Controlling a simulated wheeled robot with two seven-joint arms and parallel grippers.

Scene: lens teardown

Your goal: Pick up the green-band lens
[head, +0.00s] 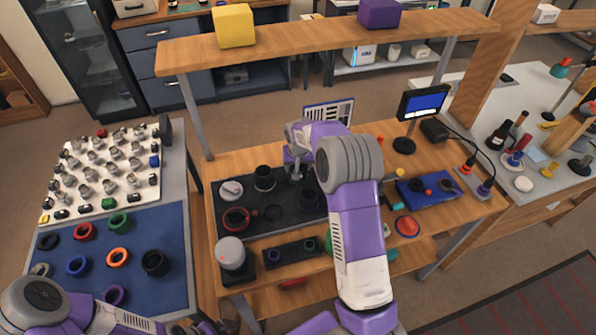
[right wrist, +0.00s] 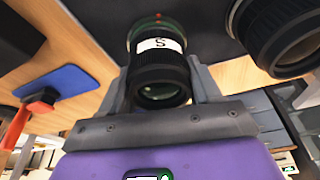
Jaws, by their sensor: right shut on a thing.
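In the right wrist view, a black lens (right wrist: 158,72) with a white label marked "S" and a green band near its far end sits between the fingers of my right gripper (right wrist: 163,88). The fingers press on both sides of its ribbed barrel. In the head view, my right gripper (head: 297,168) is over the back right of the dark work mat (head: 275,232). The lens is mostly hidden there by my gripper and arm.
A second black lens (head: 264,178) stands close by on the mat and shows large in the right wrist view (right wrist: 285,30). A red ring (head: 236,219) and a grey-topped jar (head: 231,254) are left of it. A shelf (head: 320,38) crosses above; a small monitor (head: 423,102) stands right.

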